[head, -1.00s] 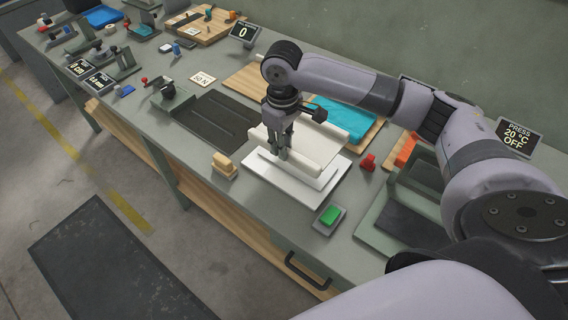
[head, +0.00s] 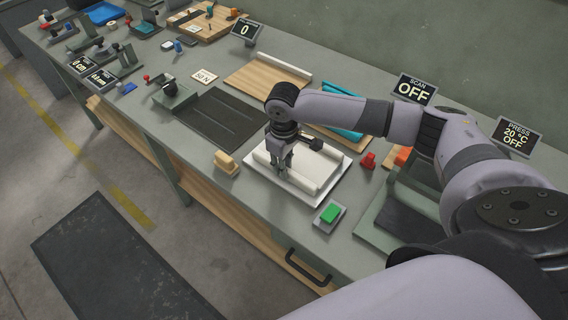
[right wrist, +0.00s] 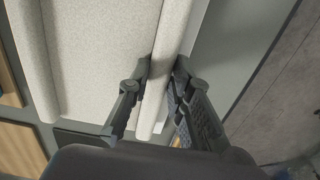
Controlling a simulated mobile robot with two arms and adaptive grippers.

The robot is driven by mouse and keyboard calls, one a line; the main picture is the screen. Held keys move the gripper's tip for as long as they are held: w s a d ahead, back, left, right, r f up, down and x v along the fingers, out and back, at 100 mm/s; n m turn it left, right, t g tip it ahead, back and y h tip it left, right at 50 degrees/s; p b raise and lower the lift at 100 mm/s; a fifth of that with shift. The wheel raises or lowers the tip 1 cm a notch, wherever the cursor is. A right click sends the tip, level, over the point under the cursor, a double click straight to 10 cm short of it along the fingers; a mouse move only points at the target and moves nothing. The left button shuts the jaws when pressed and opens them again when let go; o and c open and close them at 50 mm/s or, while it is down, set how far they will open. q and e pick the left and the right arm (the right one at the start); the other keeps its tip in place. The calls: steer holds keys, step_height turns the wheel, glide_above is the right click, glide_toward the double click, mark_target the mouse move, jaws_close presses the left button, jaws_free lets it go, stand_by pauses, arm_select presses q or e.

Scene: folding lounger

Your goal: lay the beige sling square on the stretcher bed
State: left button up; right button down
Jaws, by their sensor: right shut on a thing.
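The beige sling (head: 312,162) is a pale sheet with a thick roll along each of two opposite sides. It is over the white plate (head: 322,198) and looks roughly lined up with it; whether it rests fully on the plate I cannot tell. My right gripper (head: 283,172) points down at the sling's near-left roll. In the right wrist view, its fingers (right wrist: 161,82) are on either side of one roll of the sling (right wrist: 100,55). A dark grooved bed (head: 212,116) lies to the left; I cannot tell whether it or the white plate is the stretcher bed.
A beige-topped block (head: 226,160) stands just left of the plate. A green button (head: 330,213) is in front, and a red piece (head: 368,160) to the right. A wooden board (head: 262,78) with a pale roll lies behind. A teal sheet (head: 343,98) is partly behind my arm.

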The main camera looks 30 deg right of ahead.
steer(key=c, duration=1.4)
jaws_free()
steer(key=shift+c, duration=0.2)
steer(key=shift+r, duration=0.1)
